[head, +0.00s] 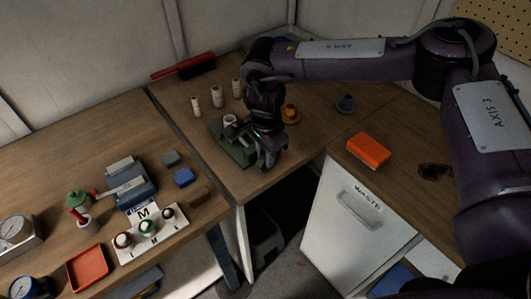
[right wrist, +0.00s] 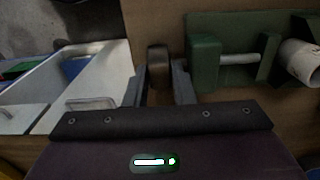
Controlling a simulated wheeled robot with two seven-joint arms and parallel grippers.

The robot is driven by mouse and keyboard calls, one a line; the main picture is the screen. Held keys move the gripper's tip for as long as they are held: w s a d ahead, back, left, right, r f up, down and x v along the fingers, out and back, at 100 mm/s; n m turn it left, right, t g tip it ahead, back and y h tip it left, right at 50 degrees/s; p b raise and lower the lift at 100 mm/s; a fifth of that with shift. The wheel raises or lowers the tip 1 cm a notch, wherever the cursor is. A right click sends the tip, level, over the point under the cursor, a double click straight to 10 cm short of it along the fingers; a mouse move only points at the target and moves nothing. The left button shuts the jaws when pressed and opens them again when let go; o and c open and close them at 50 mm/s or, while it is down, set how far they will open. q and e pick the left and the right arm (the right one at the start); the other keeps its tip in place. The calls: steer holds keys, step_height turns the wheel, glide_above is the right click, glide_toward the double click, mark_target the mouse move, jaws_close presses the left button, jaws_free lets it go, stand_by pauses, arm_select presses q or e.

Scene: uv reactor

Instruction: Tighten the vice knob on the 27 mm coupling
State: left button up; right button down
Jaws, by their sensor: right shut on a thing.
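The green vice (head: 240,154) stands near the front edge of the back table. It also shows in the right wrist view (right wrist: 205,62), with its pale screw rod (right wrist: 240,58) between two green blocks. The white coupling (right wrist: 303,63) is at the vice's far end, at the right edge of that view; its top shows in the head view (head: 230,120). The dark round vice knob (right wrist: 158,62) sits between the fingers of my right gripper (right wrist: 160,85), which is shut on it. In the head view my right gripper (head: 270,152) points down beside the vice. My left gripper is not in view.
Several white cylinders (head: 217,96) stand behind the vice, and an orange-yellow part (head: 290,114) is to its right. An orange block (head: 368,150) lies on the right counter above the waste drawer (head: 360,205). The left bench holds a red tray (head: 88,268) and a labelled button panel (head: 150,240).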

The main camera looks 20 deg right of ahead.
steer(key=shift+d, duration=0.1)
steer(key=y, duration=0.1)
steer(key=y+b, duration=0.1)
steer(key=d+g+y, duration=0.1)
steer(key=shift+w+f, duration=0.2)
steer(key=shift+f, duration=0.05)
steer(key=y+b, duration=0.1)
steer(key=g+y, duration=0.1)
steer(key=y+b, duration=0.1)
steer(key=shift+w+d+f+y+b, duration=0.2)
steer(key=shift+d+f+y+b, duration=0.15)
steer(key=shift+d+y, duration=0.05)
steer(key=y+b, duration=0.1)
steer(key=b, duration=0.1)
steer(key=f+g+y+b, duration=0.1)
steer(key=y+b, duration=0.1)
steer(key=d+g+y+b, duration=0.1)
steer(key=y+b, duration=0.1)
steer(key=b, duration=0.1)
steer(key=shift+w+f, duration=0.15)
steer(key=shift+f, duration=0.05)
steer(key=shift+g+y+b, duration=0.5)
steer(key=shift+y+b, duration=0.5)
steer(key=shift+b, duration=0.45)
steer(key=shift+y, duration=0.3)
steer(key=c, duration=1.5)
jaws_free()
